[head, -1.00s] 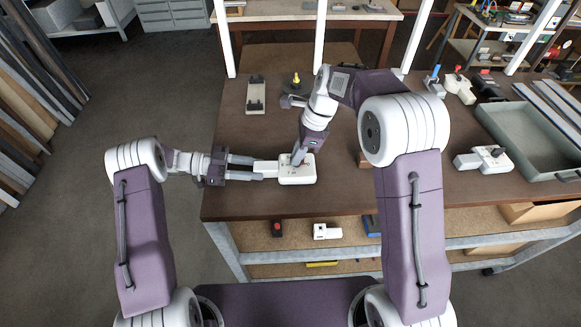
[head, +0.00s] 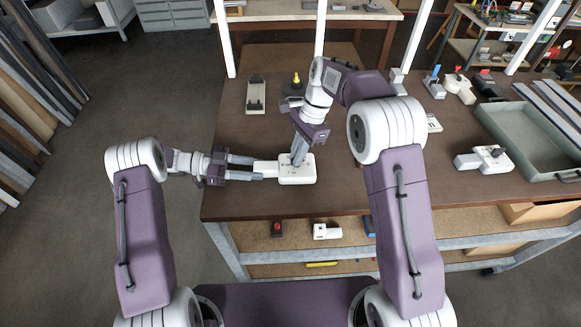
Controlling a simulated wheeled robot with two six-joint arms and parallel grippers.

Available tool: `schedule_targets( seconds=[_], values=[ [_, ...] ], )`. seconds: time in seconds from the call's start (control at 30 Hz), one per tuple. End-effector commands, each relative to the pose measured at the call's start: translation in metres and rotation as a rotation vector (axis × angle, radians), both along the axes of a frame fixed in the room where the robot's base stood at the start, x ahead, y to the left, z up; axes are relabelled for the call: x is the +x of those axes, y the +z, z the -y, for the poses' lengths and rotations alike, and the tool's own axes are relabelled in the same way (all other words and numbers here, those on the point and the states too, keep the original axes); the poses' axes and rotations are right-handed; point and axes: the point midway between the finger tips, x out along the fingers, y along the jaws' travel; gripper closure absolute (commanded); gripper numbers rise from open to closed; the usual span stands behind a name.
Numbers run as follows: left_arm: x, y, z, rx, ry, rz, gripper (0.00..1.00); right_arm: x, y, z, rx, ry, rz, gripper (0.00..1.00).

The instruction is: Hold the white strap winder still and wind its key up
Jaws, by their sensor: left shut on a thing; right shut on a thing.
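The white strap winder (head: 297,174) lies on the brown bench near its front left edge, with a narrower white part reaching left. My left gripper (head: 258,169) is shut on that narrower left part from the side. My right gripper (head: 298,157) comes down from above and is shut on the winder's key. The key itself is mostly hidden between the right fingers.
A second white device with a dark knob (head: 497,153) lies at the right beside a grey tray (head: 527,138). A dark holder with a yellow top (head: 296,82) and a grey-beige rail piece (head: 256,95) stand at the back. The bench left of the winder's back is clear.

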Motion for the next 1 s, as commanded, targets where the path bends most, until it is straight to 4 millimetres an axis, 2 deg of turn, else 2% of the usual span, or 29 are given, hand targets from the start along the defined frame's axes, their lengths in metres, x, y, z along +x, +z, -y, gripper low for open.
schedule_targets(
  seconds=[0.27,0.43,0.53,0.93,1.0],
  values=[
    [-0.0001,-0.0011,0.0,0.002,0.0,-0.001,1.0,0.0,0.0001,-0.0002,-0.001,0.049,0.001,1.0],
    [0.0,-0.001,-0.0001,0.003,0.0,-0.001,1.0,0.001,-0.0006,-0.0009,0.0,0.392,0.001,1.0],
    [-0.0001,-0.0009,-0.0001,0.003,0.0,-0.001,1.0,0.0006,-0.0001,-0.0007,0.0,0.529,0.002,1.0],
    [-0.0001,-0.0011,0.0,0.002,0.0,-0.001,1.0,-0.0002,0.0003,0.0,0.001,0.55,0.001,1.0],
    [-0.0001,-0.0011,0.0,0.002,0.0,-0.001,1.0,-0.0002,0.0002,0.0001,0.001,0.55,0.001,0.75]
  ],
)
